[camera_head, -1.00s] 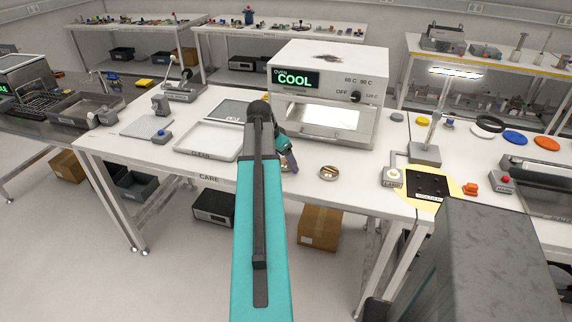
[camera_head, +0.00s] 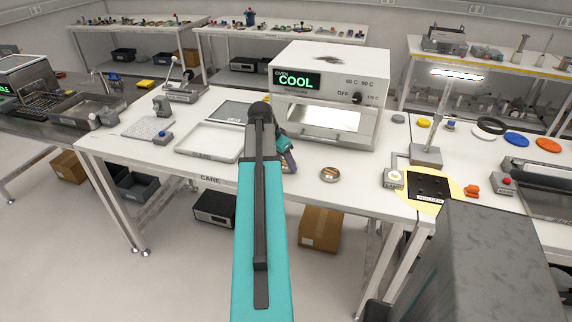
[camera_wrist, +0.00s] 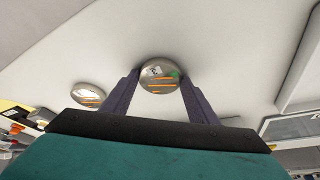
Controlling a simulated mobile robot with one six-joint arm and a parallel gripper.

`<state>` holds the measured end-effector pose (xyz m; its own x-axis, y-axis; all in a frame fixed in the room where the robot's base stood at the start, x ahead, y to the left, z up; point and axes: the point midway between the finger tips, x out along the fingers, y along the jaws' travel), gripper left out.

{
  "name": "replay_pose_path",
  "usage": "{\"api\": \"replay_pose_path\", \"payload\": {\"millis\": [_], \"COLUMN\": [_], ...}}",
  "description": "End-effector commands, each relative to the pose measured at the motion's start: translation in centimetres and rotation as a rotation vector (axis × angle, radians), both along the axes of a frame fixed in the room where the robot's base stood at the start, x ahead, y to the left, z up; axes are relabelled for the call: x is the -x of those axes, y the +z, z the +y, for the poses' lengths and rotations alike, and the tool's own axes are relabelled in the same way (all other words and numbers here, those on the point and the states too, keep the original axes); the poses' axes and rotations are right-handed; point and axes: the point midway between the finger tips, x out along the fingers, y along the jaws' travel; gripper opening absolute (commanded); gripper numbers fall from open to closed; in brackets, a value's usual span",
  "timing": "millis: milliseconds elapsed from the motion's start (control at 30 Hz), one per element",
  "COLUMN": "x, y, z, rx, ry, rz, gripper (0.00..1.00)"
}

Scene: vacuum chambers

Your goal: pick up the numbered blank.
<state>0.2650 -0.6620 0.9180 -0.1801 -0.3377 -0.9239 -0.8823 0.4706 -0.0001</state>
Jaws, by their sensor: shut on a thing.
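The blank (camera_wrist: 160,75) is a small round metal disc with orange stripes, a pale label and a green patch. It sits between the two purple-grey fingers of my gripper (camera_wrist: 160,80) in the wrist view, and the fingers are shut on it. Whether it touches the white surface below is hard to tell. In the head view my gripper (camera_head: 290,164) is over the white table, left of a second striped disc, and the held blank is hidden. That second disc (camera_head: 330,174) also shows in the wrist view (camera_wrist: 89,95), apart from my fingers.
An oven (camera_head: 328,95) with a green COOL display stands behind my gripper. A white tray (camera_head: 207,142) lies to the left. A black plate (camera_head: 429,188) on a yellow round patch lies to the right.

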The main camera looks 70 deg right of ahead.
Motion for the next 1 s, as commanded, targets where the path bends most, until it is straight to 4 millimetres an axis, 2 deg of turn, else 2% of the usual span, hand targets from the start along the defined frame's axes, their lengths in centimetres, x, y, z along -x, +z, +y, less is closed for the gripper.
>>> {"api": "replay_pose_path", "payload": {"millis": [267, 700, 1000], "x": [0.0, 0.0, -0.6], "y": [0.6, 3.5, 3.7], "z": [-0.1, -0.1, 3.6], "rx": [0.002, 0.003, 0.002], "ry": [0.0, 0.0, 0.002], "rz": [0.0, -0.001, 0.0], "gripper": [0.15, 0.15, 0.15]}}
